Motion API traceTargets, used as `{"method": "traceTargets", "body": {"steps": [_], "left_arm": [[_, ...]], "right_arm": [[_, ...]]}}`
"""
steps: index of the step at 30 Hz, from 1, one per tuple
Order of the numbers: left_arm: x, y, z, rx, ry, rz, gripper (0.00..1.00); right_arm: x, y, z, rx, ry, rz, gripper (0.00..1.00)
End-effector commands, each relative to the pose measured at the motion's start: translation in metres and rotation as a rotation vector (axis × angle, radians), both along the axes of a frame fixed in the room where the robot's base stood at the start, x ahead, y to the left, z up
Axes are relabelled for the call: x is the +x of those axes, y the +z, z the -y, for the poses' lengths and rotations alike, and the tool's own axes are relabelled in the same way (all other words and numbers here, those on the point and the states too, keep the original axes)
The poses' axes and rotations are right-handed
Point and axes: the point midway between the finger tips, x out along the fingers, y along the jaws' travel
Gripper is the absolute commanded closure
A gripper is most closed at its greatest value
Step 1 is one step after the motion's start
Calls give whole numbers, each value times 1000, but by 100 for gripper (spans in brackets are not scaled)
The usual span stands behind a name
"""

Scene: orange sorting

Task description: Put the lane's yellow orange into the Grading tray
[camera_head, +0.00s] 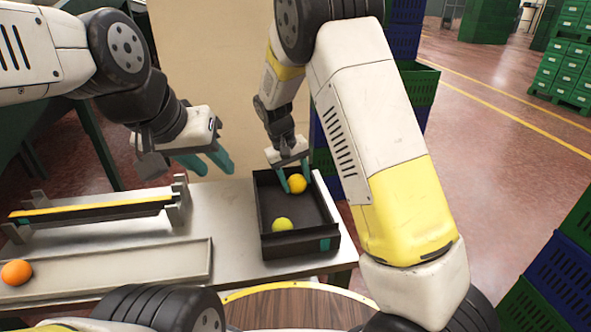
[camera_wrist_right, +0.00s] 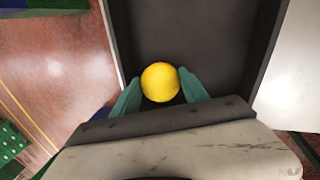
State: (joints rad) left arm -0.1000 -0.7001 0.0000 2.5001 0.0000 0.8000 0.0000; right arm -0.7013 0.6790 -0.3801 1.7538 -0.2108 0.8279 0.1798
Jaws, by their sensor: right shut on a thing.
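The yellow orange (camera_head: 297,183) is between the fingers of my right gripper (camera_head: 292,184), at the far end of the dark tray (camera_head: 296,243). In the right wrist view the yellow orange (camera_wrist_right: 160,82) sits between the two teal fingertips of the right gripper (camera_wrist_right: 160,88), with the tray floor (camera_wrist_right: 195,35) behind it. I cannot tell whether it touches the floor. A yellow-green fruit (camera_head: 282,225) lies in the near part of the tray. My left gripper (camera_head: 212,160) is empty, with its teal fingers apart, above the table left of the tray.
An orange fruit (camera_head: 16,272) lies at the left end of a shallow grey lane (camera_head: 120,272). A raised rail with a yellow strip (camera_head: 95,209) stands behind the lane. Stacked green and blue crates (camera_head: 418,80) stand beyond the tray to the right.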

Motion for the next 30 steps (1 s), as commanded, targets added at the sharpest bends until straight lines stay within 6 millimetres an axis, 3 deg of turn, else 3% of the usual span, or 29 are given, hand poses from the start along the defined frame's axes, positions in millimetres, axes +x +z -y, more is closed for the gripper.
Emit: {"method": "traceTargets", "body": {"steps": [7,8,9,20,23,30], "left_arm": [[0,0,0,0,0,0,64],[0,0,0,0,0,0,64],[0,0,0,0,0,0,64],[0,0,0,0,0,0,64],[0,0,0,0,0,0,64],[0,0,0,0,0,0,64]], "right_arm": [[0,-1,0,0,0,1,92],[0,-2,0,0,0,1,47],[0,-2,0,0,0,1,39],[0,2,0,1,0,2,39],[0,12,-3,3,1,4,39],[-4,61,-14,3,1,6,39]]}}
